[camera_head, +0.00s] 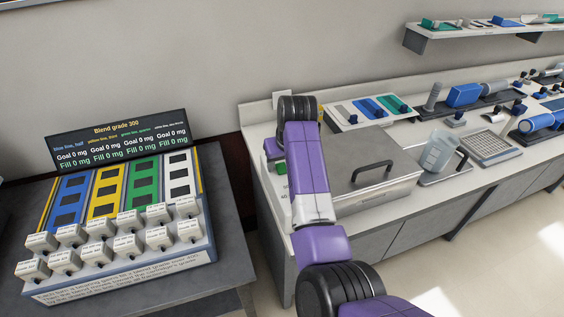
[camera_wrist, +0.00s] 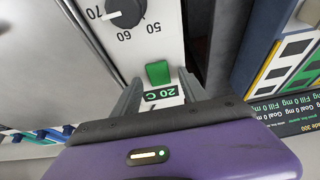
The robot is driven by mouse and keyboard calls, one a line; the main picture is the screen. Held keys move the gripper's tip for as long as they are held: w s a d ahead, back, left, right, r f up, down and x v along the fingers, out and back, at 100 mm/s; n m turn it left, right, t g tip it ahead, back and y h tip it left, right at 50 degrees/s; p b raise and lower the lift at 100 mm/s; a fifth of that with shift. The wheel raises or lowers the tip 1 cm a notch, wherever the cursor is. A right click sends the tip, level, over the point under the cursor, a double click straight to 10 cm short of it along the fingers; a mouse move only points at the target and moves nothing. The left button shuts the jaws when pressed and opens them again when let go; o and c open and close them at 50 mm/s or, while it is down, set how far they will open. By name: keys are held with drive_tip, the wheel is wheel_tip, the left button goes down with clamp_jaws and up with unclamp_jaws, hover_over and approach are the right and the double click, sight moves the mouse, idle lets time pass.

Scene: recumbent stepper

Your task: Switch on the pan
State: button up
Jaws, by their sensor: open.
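The pan (camera_head: 365,175) is a grey metal bath with a flat lid and a dark handle, on the white bench in the head view. Its white control panel (camera_wrist: 148,45) fills the upper middle of the wrist view. The panel carries a black dial (camera_wrist: 124,12) marked 50, 60 and 70, a green switch (camera_wrist: 158,72) and a small display (camera_wrist: 161,94) reading 20 C. My gripper (camera_wrist: 160,77) is open and empty, its two fingers either side of the switch and display. Contact with the panel cannot be told. In the head view my arm covers part of the panel.
A dispenser stand (camera_head: 120,262) with coloured lanes and several white blocks stands on a dark table at left. A beaker (camera_head: 440,150) and a tray of coloured pieces (camera_head: 372,112) are beside the pan. A wall shelf (camera_head: 480,28) is at upper right.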

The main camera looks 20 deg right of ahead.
drive_tip(key=shift+c, duration=0.2)
clamp_jaws()
